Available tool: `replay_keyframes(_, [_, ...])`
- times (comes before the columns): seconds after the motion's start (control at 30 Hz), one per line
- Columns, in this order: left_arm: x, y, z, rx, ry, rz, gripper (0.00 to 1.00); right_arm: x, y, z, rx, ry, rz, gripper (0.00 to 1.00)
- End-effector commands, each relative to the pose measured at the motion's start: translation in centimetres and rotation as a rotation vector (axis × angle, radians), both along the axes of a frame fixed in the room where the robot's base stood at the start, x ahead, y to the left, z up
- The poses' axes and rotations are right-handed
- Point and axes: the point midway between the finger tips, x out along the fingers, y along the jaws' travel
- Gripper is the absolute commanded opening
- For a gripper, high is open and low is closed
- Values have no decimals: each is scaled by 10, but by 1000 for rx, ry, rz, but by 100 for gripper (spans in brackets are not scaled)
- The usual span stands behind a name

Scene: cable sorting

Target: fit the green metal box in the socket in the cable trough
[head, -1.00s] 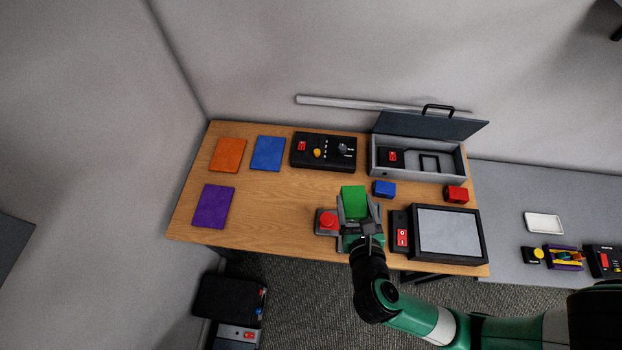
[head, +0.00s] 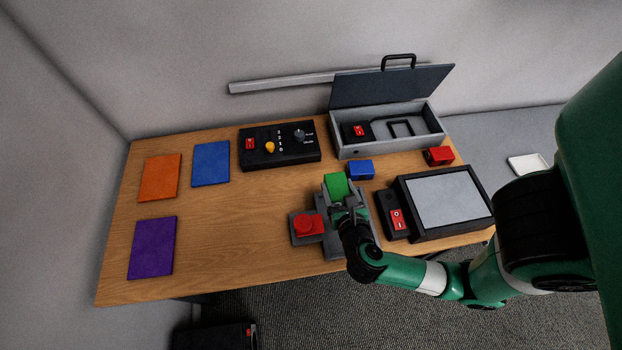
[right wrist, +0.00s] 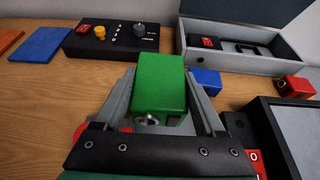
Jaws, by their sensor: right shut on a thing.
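The green metal box (head: 336,187) is held in my right gripper (head: 343,203), over the wooden table near its front. In the right wrist view the green box (right wrist: 160,85) sits between the two grey fingers, with a round metal fitting on its near face. The grey cable trough (head: 385,147) stands at the back right with its dark lid (head: 392,86) raised. Inside it, a black square frame that looks like the socket (head: 401,128) is empty, beside a black block with a red switch (head: 358,131). The trough is ahead and right of the box. My left gripper is out of view.
A grey fixture with a red button (head: 308,225) lies beside and under my right gripper. A blue block (head: 360,170) and a red block (head: 439,156) lie before the trough. A black-framed panel (head: 447,202) is at right. A black control box (head: 279,147) stands at the back.

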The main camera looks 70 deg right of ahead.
Motion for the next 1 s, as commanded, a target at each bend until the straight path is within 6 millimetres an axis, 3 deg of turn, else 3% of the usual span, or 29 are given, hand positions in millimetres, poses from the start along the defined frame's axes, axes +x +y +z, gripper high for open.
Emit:
replay_keyframes(0.27, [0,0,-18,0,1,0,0,36,-67,-35,-2,-5,-11,0])
replay_keyframes(0.4, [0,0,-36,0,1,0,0,48,-85,-69,-1,-1,-4,0])
replay_keyframes(0.73, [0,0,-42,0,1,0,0,57,-99,-85,-1,-1,0,0])
replay_keyframes(0.9, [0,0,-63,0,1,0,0,60,-104,-116,0,0,1,0])
replay_keyframes(1.0, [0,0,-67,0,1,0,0,60,-103,-124,-1,-1,2,0])
